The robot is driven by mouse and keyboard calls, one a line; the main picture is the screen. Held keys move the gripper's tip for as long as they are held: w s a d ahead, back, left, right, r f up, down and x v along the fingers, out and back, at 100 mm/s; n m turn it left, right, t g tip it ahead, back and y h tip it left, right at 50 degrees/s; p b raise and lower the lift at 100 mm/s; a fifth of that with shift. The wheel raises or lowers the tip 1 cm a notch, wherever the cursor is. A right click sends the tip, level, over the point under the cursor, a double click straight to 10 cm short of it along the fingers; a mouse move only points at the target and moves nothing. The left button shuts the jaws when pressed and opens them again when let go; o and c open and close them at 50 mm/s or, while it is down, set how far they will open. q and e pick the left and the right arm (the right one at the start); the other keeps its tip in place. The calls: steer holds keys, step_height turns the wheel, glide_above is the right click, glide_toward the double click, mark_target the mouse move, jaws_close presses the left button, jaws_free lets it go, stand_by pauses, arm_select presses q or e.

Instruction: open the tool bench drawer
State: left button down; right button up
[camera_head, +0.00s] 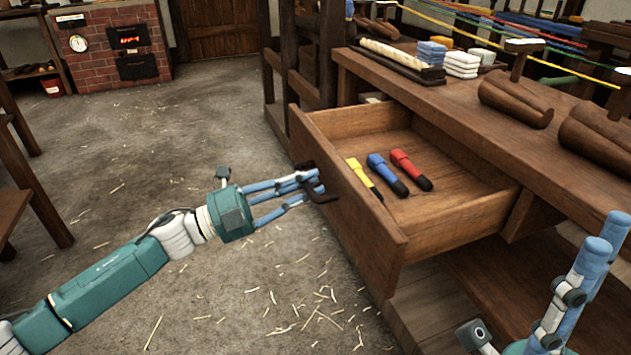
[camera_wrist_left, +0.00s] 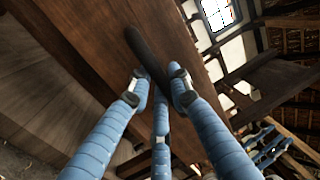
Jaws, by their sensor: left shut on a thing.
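The tool bench drawer (camera_head: 384,262) is pulled well out of the tool bench (camera_head: 456,112). Inside it lie a yellow (camera_head: 364,178), a blue (camera_head: 387,174) and a red (camera_head: 410,169) tool with black ends. My left gripper (camera_head: 312,186) is shut on the dark drawer handle (camera_head: 325,195) at the drawer's front. In the left wrist view, the blue fingers close around the dark handle bar (camera_wrist_left: 148,55) against the wooden front. My right gripper (camera_head: 580,290) is at the lower right, apart from the drawer; its fingers point up and whether it is open is unclear.
On the bench top are a white roll on a dark tray (camera_head: 400,62), stacked white blocks (camera_head: 462,64) and dark wooden pieces (camera_head: 515,102). Coloured ropes (camera_head: 500,30) stretch above. A brick oven (camera_head: 112,45) stands far back left. The straw-strewn floor (camera_head: 200,110) left of the drawer is open.

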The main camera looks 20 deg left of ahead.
arm_select(q)
steer(key=c, duration=1.7)
jaws_free()
steer(key=shift+o, duration=0.2)
steer(key=v, duration=1.2)
